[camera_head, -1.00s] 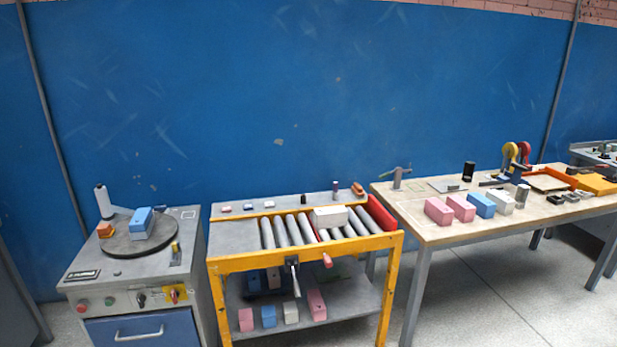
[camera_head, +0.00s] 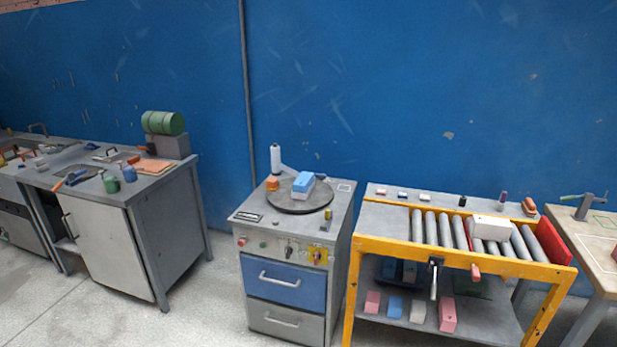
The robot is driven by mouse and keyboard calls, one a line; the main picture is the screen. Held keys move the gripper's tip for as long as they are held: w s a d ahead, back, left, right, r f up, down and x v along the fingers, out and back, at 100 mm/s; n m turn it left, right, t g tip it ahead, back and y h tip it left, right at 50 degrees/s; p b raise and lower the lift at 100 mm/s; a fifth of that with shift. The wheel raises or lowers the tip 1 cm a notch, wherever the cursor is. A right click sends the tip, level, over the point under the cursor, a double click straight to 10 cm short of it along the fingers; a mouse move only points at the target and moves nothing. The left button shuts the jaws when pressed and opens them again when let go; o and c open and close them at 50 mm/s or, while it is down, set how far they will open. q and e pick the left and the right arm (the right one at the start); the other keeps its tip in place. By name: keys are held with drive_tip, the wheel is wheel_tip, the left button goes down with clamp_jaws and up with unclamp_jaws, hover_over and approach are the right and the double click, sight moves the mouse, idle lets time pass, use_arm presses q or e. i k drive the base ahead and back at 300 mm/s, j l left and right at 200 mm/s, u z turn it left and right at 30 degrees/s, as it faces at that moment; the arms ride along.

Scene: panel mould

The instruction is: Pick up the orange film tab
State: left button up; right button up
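A blue block with a pale part (camera_head: 304,186) lies on the turntable. Neither of my grippers shows in the head view.
The grey cabinet (camera_head: 284,270) has drawers and knobs on its front. A yellow-framed roller table (camera_head: 455,250) stands to its right. A grey workbench (camera_head: 130,195) with tools stands to its left. Open floor (camera_head: 215,300) lies between bench and cabinet.

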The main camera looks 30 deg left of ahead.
sight(271, 183)
drive_tip(key=i+j+u, duration=0.15)
drive_tip(key=i, duration=0.35)
drive_tip(key=i+j+u, duration=0.2)
drive_tip(key=i, duration=0.3)
drive_tip(key=j, duration=0.1)
